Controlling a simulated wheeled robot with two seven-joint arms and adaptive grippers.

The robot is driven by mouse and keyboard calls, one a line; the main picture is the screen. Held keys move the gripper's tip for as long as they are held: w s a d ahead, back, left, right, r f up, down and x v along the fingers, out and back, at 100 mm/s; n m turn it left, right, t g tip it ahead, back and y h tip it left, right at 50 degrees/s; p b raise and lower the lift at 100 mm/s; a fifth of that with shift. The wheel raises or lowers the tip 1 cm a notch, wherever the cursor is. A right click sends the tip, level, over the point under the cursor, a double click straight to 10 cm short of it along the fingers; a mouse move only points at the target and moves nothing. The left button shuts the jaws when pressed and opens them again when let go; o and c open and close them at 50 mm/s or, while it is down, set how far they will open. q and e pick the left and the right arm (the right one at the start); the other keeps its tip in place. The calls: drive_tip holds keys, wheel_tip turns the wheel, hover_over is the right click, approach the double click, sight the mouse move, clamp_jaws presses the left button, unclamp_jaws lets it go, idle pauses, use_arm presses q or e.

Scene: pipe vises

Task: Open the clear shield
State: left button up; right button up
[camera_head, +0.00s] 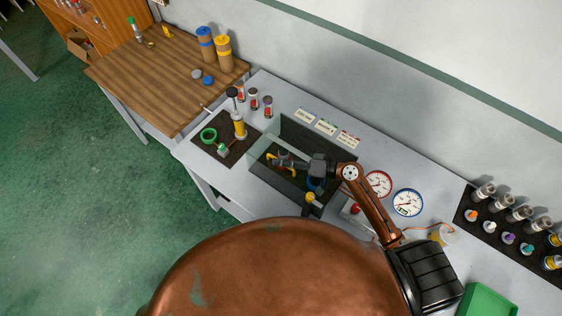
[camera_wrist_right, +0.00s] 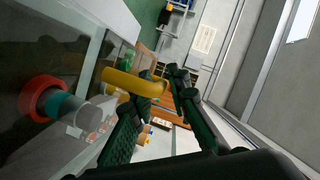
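The clear shield (camera_head: 262,148) is a see-through panel with pale edges at the dark box on the bench. A yellow handle (camera_head: 272,157) sits at its left side. In the right wrist view, the curved yellow handle (camera_wrist_right: 130,81) reaches from the pane towards my fingertips. My right gripper (camera_head: 283,159) is beside the handle, and its two dark fingers (camera_wrist_right: 162,75) are apart. The handle's end overlaps the left finger in that view; I cannot tell whether they touch. Behind the pane are a red ring (camera_wrist_right: 42,97) and a teal pipe part. My left gripper is not in view.
A dark mat with a green ring (camera_head: 208,135) and a yellow bottle-like tool (camera_head: 239,126) lies left of the box. Small labelled cards (camera_head: 326,127) stand behind it. Two round gauges (camera_head: 408,203) are right of my right arm. A wooden table (camera_head: 160,75) stands further left.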

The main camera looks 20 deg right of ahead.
drive_tip(key=shift+c, duration=0.5)
clamp_jaws()
